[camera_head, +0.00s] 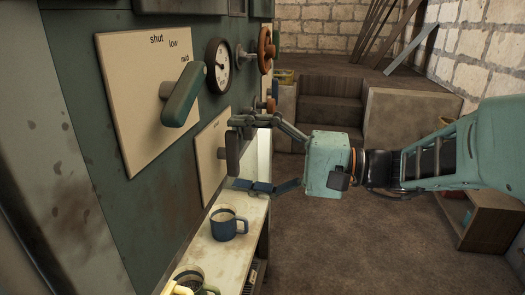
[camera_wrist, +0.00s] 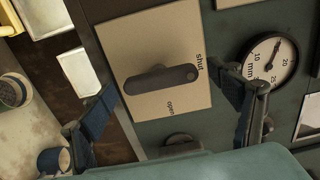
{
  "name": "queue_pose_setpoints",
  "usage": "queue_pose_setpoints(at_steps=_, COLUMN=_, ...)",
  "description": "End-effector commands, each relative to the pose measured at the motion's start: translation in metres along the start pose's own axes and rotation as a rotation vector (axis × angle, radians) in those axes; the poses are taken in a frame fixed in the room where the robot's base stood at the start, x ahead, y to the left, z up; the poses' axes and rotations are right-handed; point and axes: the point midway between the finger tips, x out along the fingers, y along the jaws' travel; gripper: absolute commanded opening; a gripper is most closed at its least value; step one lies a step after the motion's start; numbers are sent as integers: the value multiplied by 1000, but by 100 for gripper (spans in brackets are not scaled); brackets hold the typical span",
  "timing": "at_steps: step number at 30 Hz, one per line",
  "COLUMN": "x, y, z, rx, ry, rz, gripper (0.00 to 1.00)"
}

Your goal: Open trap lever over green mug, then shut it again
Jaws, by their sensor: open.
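In the head view a dark lever (camera_head: 232,152) on the lower cream plate (camera_head: 212,140) appears to be the same one. My gripper (camera_head: 258,153) is open, fingers on either side of the lever; I cannot tell whether they touch it. It also shows in the wrist view (camera_wrist: 165,108). A mug, perhaps the green one (camera_head: 207,288), is cut off at the bottom of the head view, partly behind something yellow.
A blue mug (camera_head: 224,228) stands on the pale shelf (camera_head: 245,208) below the lower plate. A large green lever (camera_head: 184,96) on the upper plate, a gauge (camera_head: 218,66) and an orange wheel (camera_head: 266,50) project nearby. The floor right of the shelf is open.

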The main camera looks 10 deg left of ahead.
Motion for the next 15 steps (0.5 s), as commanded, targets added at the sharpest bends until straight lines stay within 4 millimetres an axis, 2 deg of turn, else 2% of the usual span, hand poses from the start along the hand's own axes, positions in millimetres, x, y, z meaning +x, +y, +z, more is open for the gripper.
queue_pose_setpoints(at_steps=5, x=-19, y=0, z=-1, rx=0, ry=5, rz=0, gripper=83)
queue_pose_setpoints(at_steps=15, x=-90, y=0, z=-1, rx=0, ry=4, rz=1, gripper=83)
